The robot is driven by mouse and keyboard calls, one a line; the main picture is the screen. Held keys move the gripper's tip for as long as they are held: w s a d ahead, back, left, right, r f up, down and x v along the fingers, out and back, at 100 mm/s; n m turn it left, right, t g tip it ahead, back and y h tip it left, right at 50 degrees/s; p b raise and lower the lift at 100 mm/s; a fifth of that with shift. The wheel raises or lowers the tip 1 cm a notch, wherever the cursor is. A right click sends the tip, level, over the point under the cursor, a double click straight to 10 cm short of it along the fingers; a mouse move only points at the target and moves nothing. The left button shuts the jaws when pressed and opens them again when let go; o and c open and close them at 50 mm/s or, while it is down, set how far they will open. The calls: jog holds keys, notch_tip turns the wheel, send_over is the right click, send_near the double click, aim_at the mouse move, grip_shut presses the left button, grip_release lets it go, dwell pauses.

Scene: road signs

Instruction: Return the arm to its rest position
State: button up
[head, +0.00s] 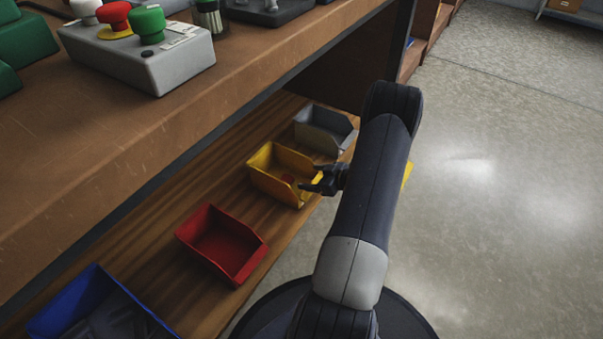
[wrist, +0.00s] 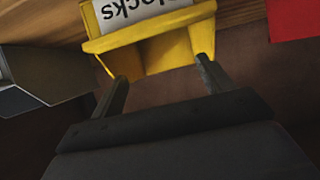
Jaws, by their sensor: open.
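My arm (head: 365,190) reaches down beside the workbench over the lower shelf. My gripper (head: 320,182) is at the front edge of a yellow bin (head: 262,160). In the wrist view, the two fingers of my gripper (wrist: 160,70) are spread apart with nothing between them. They point at the front of the yellow bin (wrist: 160,55), which has a white label reading "blocks" upside down. Whether the fingertips touch the bin is unclear.
A grey bin (head: 322,130), a red bin (head: 215,250) and a blue bin (head: 85,305) stand on the wooden shelf (head: 180,285). The workbench top (head: 150,125) overhangs it and carries a grey button box (head: 150,65). The concrete floor (head: 490,190) at right is clear.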

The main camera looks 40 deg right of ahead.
aim_at(289, 182)
jog(key=shift+s+d+r, duration=0.15)
jog(key=shift+s+r, duration=0.1)
jog(key=shift+s, duration=0.25)
jog(key=b+x, duration=0.1)
jog(key=x, duration=0.3)
jog(key=b+x, duration=0.1)
jog(key=x, duration=0.3)
jog(key=b+x, duration=0.1)
jog(key=x, duration=0.3)
jog(key=shift+w+f, duration=0.1)
jog(key=shift+f, duration=0.6)
jog(key=shift+r, duration=0.35)
